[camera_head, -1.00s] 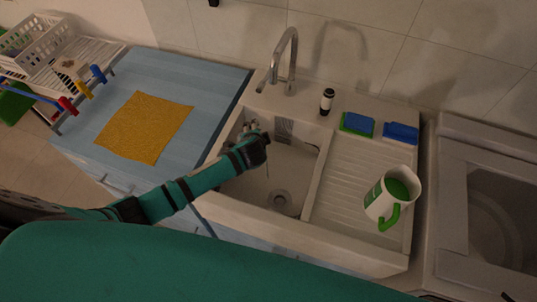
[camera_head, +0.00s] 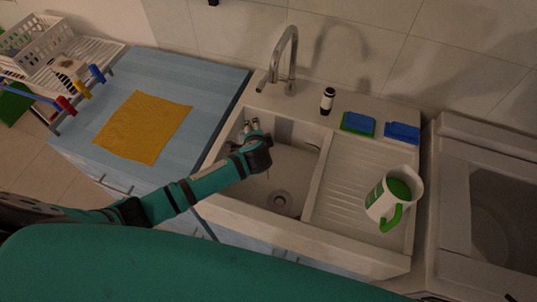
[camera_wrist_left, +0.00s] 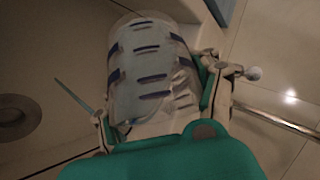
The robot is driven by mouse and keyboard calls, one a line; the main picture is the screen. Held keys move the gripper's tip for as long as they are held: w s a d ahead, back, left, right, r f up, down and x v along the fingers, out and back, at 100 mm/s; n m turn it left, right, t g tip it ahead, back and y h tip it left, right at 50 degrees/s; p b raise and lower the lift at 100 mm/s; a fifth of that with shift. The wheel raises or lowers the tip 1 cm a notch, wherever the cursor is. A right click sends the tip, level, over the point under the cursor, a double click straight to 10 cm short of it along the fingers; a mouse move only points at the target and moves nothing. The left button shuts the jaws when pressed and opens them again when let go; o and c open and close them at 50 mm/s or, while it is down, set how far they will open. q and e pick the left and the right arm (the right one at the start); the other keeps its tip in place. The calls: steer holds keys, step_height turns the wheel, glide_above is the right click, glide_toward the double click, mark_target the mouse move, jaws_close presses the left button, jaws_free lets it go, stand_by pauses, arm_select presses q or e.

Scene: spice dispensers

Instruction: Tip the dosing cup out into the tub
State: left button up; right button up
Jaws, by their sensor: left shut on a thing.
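The dosing cup (camera_wrist_left: 150,70) is clear with dark blue marks, seen close up in the left wrist view between my left gripper's fingers. My left gripper (camera_wrist_left: 158,100) is shut on it. In the head view my left gripper (camera_head: 252,130) is over the left part of the white sink basin, which I take as the tub (camera_head: 262,188). The cup can hardly be made out there. The basin's drain (camera_head: 281,200) also shows in the wrist view (camera_wrist_left: 14,117). I cannot tell what the cup contains. My right gripper is not in view.
A tap (camera_head: 291,62) stands behind the basin, with a small dark-and-white bottle (camera_head: 327,101) beside it. Sponges (camera_head: 358,124) and a white-and-green jug (camera_head: 396,191) are on the right. A yellow cloth (camera_head: 143,126) lies on the blue counter (camera_head: 200,85).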

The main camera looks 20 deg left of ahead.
arm_select(q)
steer(key=shift+d+r+m+t+y+b, duration=0.1)
steer(key=shift+r+m+t+y+b, duration=0.35)
steer(key=shift+y+b, duration=0.45)
steer(key=shift+r+m+t+y+b, duration=0.4)
steer(key=shift+y+b, duration=0.2)
steer(key=shift+b, duration=0.45)
stand_by(1.5)
steer(key=shift+s+d+r+m+t+y, duration=0.25)
steer(key=shift+d+m+t+y, duration=0.2)
steer(key=shift+d+y, duration=0.2)
stand_by(0.7)
steer(key=shift+d+r+m+t+y+b, duration=0.3)
steer(key=shift+m+t+y+b, duration=0.2)
steer(key=shift+t+y+b, duration=0.2)
stand_by(1.0)
